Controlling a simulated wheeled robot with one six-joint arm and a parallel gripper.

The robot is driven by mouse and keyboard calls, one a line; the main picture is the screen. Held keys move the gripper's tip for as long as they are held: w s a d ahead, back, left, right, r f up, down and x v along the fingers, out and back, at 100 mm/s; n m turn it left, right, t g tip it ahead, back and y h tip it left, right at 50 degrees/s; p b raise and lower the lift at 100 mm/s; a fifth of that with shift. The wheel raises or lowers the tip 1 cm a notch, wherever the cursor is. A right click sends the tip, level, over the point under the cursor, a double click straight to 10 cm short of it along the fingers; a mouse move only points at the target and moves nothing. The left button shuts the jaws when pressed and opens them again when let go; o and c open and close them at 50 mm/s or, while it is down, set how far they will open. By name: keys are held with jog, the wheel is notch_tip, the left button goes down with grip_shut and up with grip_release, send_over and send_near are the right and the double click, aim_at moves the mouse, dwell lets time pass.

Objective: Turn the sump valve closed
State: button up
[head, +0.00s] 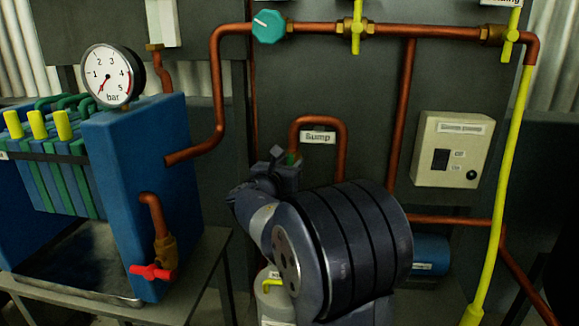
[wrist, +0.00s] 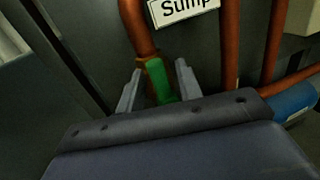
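The sump valve has a green handle (wrist: 159,82) on a brass body (wrist: 144,66), at the end of a copper pipe by the "Sump" label. In the wrist view, my gripper (wrist: 159,67) has one finger on each side of the handle. The right finger is close to the green and a gap shows at the left, so the fingers look open around it. Whether either finger touches it I cannot tell.
A blue tank with a pressure gauge (head: 113,76) and a red-handled valve (head: 152,272) stands at left. Copper pipes with a teal knob (head: 268,27) and yellow handles (head: 357,27) run above. A beige control box (head: 447,149) is at right. A yellow pipe (head: 505,180) runs down beyond it.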

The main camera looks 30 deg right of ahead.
jog(key=shift+d, duration=0.1)
jog(key=shift+c, duration=0.2)
grip_shut()
jog(key=shift+d+m, duration=0.1)
jog(key=shift+m, duration=0.2)
jog(key=shift+s+d+f+m+t+y+b, duration=0.1)
jog(key=shift+s+d+f+m+y+b, duration=0.35)
jog(key=shift+m+y+b, duration=1.3)
jog(key=shift+s+d+f+m+t+b, duration=0.1)
jog(key=shift+d+f+m+b, duration=0.4)
jog(key=shift+m, duration=2.55)
jog(key=shift+s+d+f+m+t+y+b, duration=0.1)
jog(key=shift+s+d+f+m+y+b, duration=0.45)
jog(key=shift+m+b, duration=1.35)
jog(key=shift+w+a+f+m+y+p, duration=0.1)
jog(key=shift+w+a+m+y+p, duration=0.2)
jog(key=shift+m+p, duration=0.25)
